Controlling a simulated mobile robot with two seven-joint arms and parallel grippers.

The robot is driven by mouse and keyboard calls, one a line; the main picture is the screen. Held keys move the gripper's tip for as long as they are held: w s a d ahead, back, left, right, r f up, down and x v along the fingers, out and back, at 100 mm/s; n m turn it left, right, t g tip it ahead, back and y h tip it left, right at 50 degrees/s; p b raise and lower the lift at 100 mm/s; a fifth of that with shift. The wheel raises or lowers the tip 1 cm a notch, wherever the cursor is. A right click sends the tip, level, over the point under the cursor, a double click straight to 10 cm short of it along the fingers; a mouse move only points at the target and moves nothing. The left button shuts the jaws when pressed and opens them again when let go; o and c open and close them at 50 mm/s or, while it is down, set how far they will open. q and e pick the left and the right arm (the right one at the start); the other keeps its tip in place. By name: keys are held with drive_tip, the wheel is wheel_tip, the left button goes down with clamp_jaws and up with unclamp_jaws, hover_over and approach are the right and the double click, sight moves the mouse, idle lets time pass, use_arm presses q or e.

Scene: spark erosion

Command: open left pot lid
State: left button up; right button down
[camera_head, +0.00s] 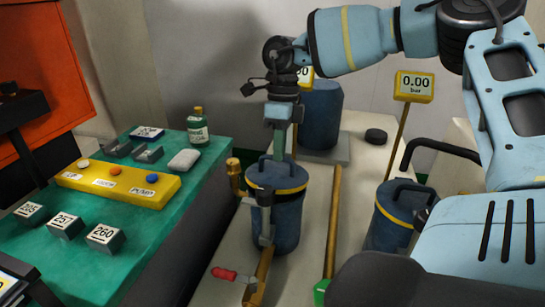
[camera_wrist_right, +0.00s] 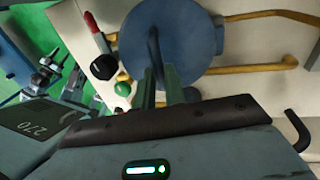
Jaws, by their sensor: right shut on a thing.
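The left pot (camera_head: 275,225) is a dark blue cylinder with a yellow band near its top. Its blue lid (camera_head: 293,174) sits on top with no clear gap, and the round lid (camera_wrist_right: 192,40) fills the upper middle of the right wrist view. My right gripper (camera_head: 279,150) points down over the lid. Its fingers (camera_wrist_right: 162,85) are shut on the lid's dark loop handle (camera_wrist_right: 152,50), partly hiding it. A clamp (camera_head: 265,215) stands at the pot's front. My left gripper is not in view.
A second blue pot (camera_head: 385,225) with a looped handle stands right. A gauge (camera_head: 414,86) reads 0.00 bar. Brass pipes (camera_head: 333,215) run beside the left pot. A red-handled valve (camera_head: 232,275) is in front. The green bench (camera_head: 150,235) holds a yellow button panel (camera_head: 115,184), blocks and a bottle (camera_head: 198,128).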

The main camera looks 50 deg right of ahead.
drive_tip(key=shift+w+d, duration=0.1)
drive_tip(key=shift+d, duration=0.2)
drive_tip(key=shift+d, duration=0.1)
drive_tip(key=shift+w+d+r, duration=0.25)
drive_tip(key=shift+d, duration=0.2)
drive_tip(key=shift+w+d+r, duration=0.2)
drive_tip(key=shift+w+d, duration=0.05)
drive_tip(key=shift+d, duration=0.2)
drive_tip(key=shift+w+d+r+b, duration=0.15)
drive_tip(key=shift+w+d, duration=0.1)
drive_tip(key=shift+d, duration=0.3)
drive_tip(key=shift+w+d+r+b, duration=0.15)
drive_tip(key=shift+w+d, duration=0.1)
drive_tip(key=shift+d, duration=0.25)
